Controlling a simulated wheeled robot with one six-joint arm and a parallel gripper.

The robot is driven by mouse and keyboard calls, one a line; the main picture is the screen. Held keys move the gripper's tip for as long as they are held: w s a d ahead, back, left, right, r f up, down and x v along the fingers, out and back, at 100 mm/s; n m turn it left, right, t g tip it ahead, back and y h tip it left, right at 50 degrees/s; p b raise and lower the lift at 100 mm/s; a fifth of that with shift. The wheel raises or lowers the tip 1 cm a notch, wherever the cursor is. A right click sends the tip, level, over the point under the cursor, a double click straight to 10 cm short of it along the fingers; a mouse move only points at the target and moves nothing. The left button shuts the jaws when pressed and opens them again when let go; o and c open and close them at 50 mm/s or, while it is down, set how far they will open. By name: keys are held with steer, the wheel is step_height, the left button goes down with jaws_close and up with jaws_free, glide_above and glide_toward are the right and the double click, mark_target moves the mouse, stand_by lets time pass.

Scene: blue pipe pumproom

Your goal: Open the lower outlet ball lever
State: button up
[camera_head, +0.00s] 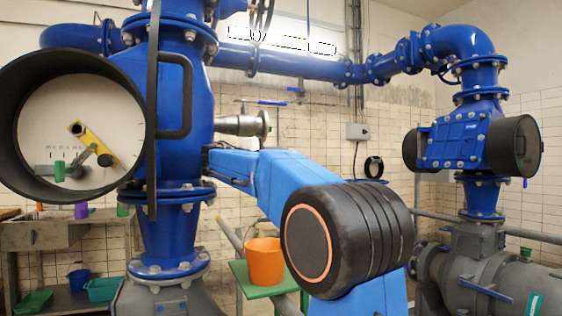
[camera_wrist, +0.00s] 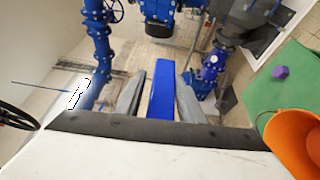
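In the head view a blue lever (camera_head: 260,102) sits on a silver fitting (camera_head: 240,124) beside the large blue pipe. A second, lower blue lever (camera_head: 486,291) lies on the grey pipe at the lower right. I cannot tell for certain which is the lower outlet lever. My gripper (camera_wrist: 162,75) shows in the wrist view with its two grey fingers apart. A flat blue bar shows between them, with gaps visible on both sides. I cannot tell whether it is a lever or how near it is. In the head view I cannot make out my gripper.
An orange bucket (camera_head: 265,262) stands on a green board (camera_head: 240,273). A purple object (camera_wrist: 280,72) lies on the board in the wrist view. The big blue pipe (camera_head: 185,90) and its round gauge (camera_head: 80,125) fill the left. A grey workbench (camera_head: 45,235) stands behind.

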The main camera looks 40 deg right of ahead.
steer(key=shift+o, duration=1.1)
steer(key=shift+r, duration=0.15)
steer(key=shift+a, duration=0.15)
steer(key=s+a, duration=0.1)
steer(key=a, duration=1)
steer(key=shift+s+a+f, duration=0.2)
steer(key=shift+a+f, duration=0.1)
steer(key=s+f+n+t+y, duration=0.1)
steer(key=s+f+y, duration=0.1)
steer(key=s+f, duration=0.3)
steer(key=s+f+y, duration=0.2)
steer(key=f, duration=0.5)
steer(key=s+a+f+y, duration=0.4)
steer(key=s+a+f, duration=0.2)
steer(key=s+f, duration=0.3)
steer(key=s+a+f+m+t+y, duration=0.1)
steer(key=s+a+f+y, duration=0.4)
steer(key=f, duration=1.1)
steer(key=s+a+f+m+y, duration=0.1)
steer(key=s+a+f+y, duration=0.4)
steer(key=s+f, duration=0.8)
steer(key=a, duration=0.3)
steer(key=shift+a+t, duration=0.3)
steer(key=shift+a, duration=0.1)
